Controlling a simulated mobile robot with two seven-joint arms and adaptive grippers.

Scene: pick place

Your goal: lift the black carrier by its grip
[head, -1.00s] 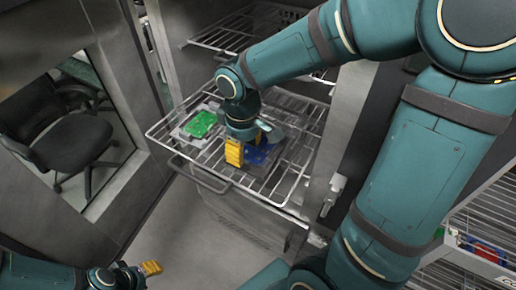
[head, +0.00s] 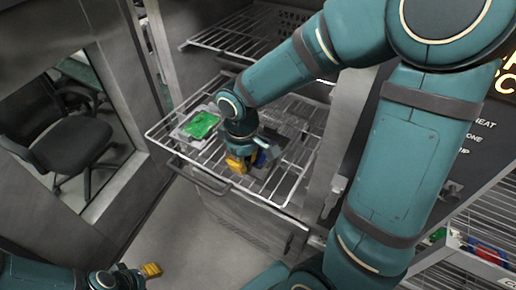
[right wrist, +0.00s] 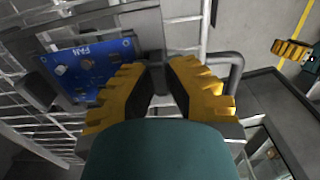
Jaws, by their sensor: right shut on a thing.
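The black carrier (right wrist: 148,30) shows in the right wrist view as a dark edge beside a blue board marked FAN (right wrist: 85,68). In the head view the blue board (head: 262,158) shows just right of my right gripper (head: 238,165), and the arm and gripper hide much of the carrier. My right gripper's yellow fingers (right wrist: 160,85) are shut on the carrier's dark grip. I cannot tell whether the carrier is clear of the rack. My left gripper (head: 151,269) is low at the left, apart from the carrier; its opening is unclear.
A pulled-out wire rack (head: 165,130) lies under the carrier. A green board (head: 200,125) on a pale carrier sits at its left. Another wire rack (head: 215,40) is behind. A black chair (head: 65,135) shows at the left.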

